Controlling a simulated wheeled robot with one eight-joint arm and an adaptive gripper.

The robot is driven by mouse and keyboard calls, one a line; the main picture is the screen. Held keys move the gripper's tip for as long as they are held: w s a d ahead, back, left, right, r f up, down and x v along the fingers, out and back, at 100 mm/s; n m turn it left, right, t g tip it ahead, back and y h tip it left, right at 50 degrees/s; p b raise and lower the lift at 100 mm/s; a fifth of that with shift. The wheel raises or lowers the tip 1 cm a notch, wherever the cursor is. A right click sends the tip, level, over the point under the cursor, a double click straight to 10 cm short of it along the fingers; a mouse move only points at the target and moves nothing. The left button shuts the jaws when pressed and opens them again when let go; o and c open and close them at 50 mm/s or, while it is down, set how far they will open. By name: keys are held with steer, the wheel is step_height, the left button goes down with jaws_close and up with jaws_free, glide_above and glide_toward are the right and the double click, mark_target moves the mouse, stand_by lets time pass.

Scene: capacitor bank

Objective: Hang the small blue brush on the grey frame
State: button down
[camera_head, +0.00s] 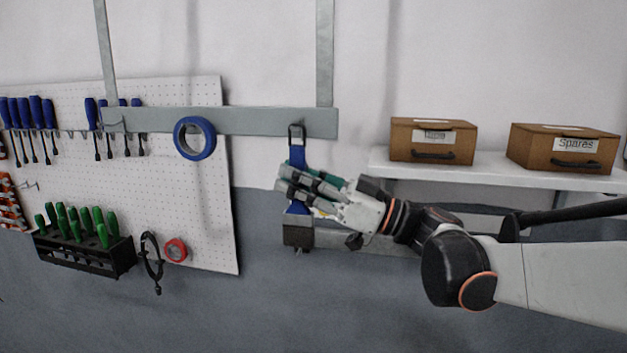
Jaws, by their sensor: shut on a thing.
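The small blue brush (297,156) is upright, with its dark loop at the top and a blue part showing again below my fingers. My gripper (293,188) comes from the right and is shut around the brush's handle, hiding its middle. The grey frame (255,122) is a flat horizontal bar on two uprights, in front of the wall. The brush's loop overlaps the right end of the bar in the picture. I cannot tell whether the loop is over a hook or only in front of the bar. A dark grey block shape shows at the brush's lower end.
A blue tape roll (195,138) hangs on the bar left of the brush. A white pegboard (205,225) holds blue screwdrivers, a rack of green-handled tools (85,250) and red tape (175,250). A shelf (480,173) with two brown boxes is at right, behind my arm.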

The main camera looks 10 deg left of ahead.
steer(key=c, duration=1.5)
jaws_free()
steer(key=shift+c, duration=0.2)
steer(key=shift+d, duration=0.1)
steer(key=w+v, duration=0.1)
steer(key=v, duration=1)
steer(key=s+d+f+m+t+h+b, duration=0.1)
steer(key=s+f+m+h+b, duration=0.3)
steer(key=f, duration=0.5)
steer(key=s+f+m+t+h+b, duration=0.1)
steer(key=s+f+m+h+b, duration=0.15)
steer(key=f+b, duration=0.55)
steer(key=s+d+f+m+h+b, duration=0.1)
steer(key=s+f+m+h+b, duration=0.2)
steer(key=f, duration=0.8)
steer(key=s+d+f+m+t+h+b, duration=0.1)
steer(key=s+d+f+m+h+b, duration=0.2)
steer(key=d+f+h+b, duration=0.3)
steer(key=s+d+f+m+t+h+b, duration=0.2)
steer(key=s+d+f+m+h+b, duration=0.2)
steer(key=d+f, duration=0.8)
step_height(320, 180, down, 8)
steer(key=h+b, duration=0.2)
steer(key=b, duration=0.2)
steer(key=shift+s+d+b, duration=0.25)
steer(key=shift+d+b, duration=0.1)
steer(key=shift+b, duration=0.05)
